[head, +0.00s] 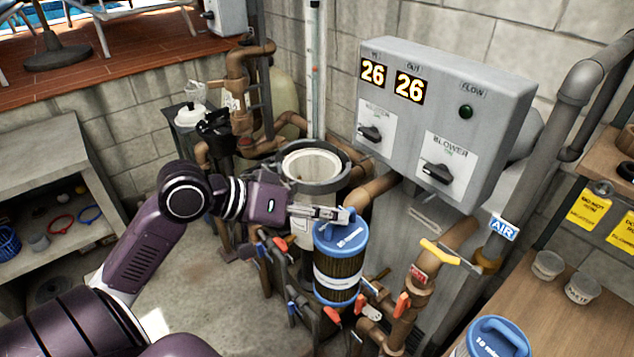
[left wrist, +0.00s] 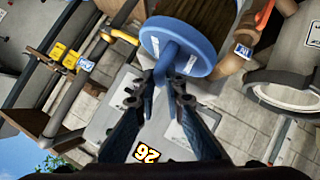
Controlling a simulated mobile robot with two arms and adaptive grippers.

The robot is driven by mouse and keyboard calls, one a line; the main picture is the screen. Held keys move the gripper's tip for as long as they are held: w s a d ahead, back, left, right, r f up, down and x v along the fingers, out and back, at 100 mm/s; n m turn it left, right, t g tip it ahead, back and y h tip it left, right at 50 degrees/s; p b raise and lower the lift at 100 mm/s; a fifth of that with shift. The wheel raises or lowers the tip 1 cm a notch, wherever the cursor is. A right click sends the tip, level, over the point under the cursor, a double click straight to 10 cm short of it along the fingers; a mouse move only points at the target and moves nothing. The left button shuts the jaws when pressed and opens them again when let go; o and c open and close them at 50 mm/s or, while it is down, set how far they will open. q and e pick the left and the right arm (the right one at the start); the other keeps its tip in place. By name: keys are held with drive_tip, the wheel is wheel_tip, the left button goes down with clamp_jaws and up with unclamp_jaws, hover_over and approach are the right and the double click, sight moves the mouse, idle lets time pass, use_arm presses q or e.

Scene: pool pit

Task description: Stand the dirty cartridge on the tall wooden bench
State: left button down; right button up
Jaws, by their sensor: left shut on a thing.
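A cartridge with blue end caps, dark brown pleats and a white label band (head: 339,266) hangs upright from my left gripper (head: 343,215). The gripper is shut on the handle of its top cap. In the left wrist view the fingers (left wrist: 168,75) close on the blue handle, with the cap (left wrist: 200,45) and brown pleats beyond. The cartridge is in front of the open filter housing (head: 318,165), above pipes and valves. A wooden bench top (head: 560,325) is at the lower right. My right gripper is out of view.
A second blue-capped cartridge (head: 497,338) is at the lower right, partly cut off. Small tubs (head: 548,264) stand on the bench's far part.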

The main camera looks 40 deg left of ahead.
sight(351, 258)
use_arm(q)
drive_tip(key=s+d+f+m+g+h, duration=0.1)
drive_tip(key=d, duration=0.1)
drive_tip(key=s+d+f+m+g+h, duration=0.1)
drive_tip(key=d, duration=0.1)
drive_tip(key=s+d+f+m+h, duration=0.1)
drive_tip(key=d+m, duration=0.1)
drive_tip(key=shift+s+d+f+g, duration=0.25)
drive_tip(key=shift+s+d+g, duration=0.05)
drive_tip(key=shift+s+g, duration=0.1)
